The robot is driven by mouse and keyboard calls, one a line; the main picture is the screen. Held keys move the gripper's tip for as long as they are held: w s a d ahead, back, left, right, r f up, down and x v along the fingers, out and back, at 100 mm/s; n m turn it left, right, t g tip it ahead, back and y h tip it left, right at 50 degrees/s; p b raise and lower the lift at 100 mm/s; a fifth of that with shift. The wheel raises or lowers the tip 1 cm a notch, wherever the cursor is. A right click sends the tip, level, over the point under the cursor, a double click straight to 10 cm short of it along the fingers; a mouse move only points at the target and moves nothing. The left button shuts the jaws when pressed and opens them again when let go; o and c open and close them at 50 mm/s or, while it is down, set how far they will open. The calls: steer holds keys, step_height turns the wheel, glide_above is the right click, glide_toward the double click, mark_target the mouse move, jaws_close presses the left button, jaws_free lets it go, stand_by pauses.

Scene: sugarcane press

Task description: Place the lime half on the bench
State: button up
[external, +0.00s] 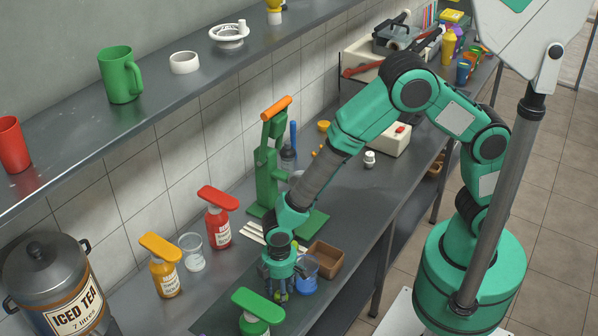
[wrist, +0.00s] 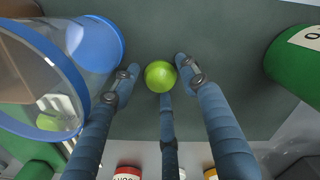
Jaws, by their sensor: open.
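A round, bright green lime piece (wrist: 160,76) shows in the wrist view against the dark grey-green surface, between my fingertips. Its cut face does not show. My gripper (wrist: 158,82) has its blue-grey fingers spread around it, open; I cannot tell whether any finger touches it or whether it rests on the surface. In the external view my gripper (external: 279,291) points down low over the bench (external: 345,215), and its fingers mostly hide the lime. Another pale green piece (wrist: 52,122) shows through a clear, blue-rimmed vessel on the left of the wrist view.
A clear and blue vessel (external: 305,284) stands close right of my gripper, beside a brown box (external: 325,258). A green-topped bottle (external: 257,308) is close in front. Yellow (external: 164,268) and red (external: 219,220) bottles and a green press (external: 267,175) stand behind.

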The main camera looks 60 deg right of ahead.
stand_by(0.4)
steer(key=c, duration=0.8)
steer(key=shift+r, duration=0.1)
step_height(320, 180, up, 18)
steer(key=p, duration=0.4)
stand_by(0.8)
